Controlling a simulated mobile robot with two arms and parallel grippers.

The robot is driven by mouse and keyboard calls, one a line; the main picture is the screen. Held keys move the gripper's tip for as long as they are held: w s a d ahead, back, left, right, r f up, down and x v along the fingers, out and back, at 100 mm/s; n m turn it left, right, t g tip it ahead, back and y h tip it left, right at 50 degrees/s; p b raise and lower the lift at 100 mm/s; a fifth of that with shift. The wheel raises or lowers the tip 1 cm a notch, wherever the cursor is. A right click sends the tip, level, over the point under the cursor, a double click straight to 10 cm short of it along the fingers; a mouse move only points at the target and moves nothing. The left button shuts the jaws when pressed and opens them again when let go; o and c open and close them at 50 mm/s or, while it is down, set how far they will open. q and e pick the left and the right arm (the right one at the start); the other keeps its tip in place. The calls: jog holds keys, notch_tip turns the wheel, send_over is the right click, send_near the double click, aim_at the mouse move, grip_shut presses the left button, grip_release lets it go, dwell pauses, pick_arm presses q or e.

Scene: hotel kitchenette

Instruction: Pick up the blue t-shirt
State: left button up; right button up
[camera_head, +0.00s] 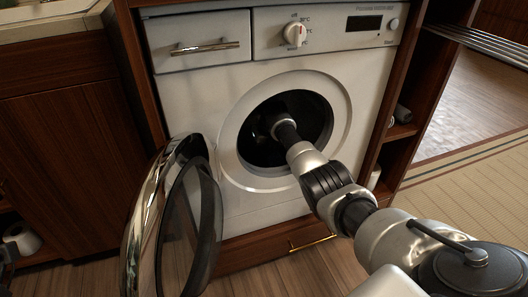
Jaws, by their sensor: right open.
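The white washing machine (205,88) stands in a wooden cabinet, with its round door (178,225) swung open to the left. My right arm reaches into the dark drum opening (305,108). My right gripper (266,124) is inside the opening, open, and hard to make out in the dark. I cannot see the blue t-shirt; most of the drum's inside is dark or hidden behind my arm. I cannot make out my left gripper in this view.
The open door sticks out in front, left of my right arm. A drawer with a gold handle (313,242) is below the machine. Wooden cabinets (65,140) stand at the left, and an open side shelf (400,131) at the right. Bare floor shows at the bottom.

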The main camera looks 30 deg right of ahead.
jog(key=shift+w+f, duration=0.15)
jog(key=shift+f, duration=0.1)
jog(key=c, duration=1.1)
jog(key=shift+r, duration=0.2)
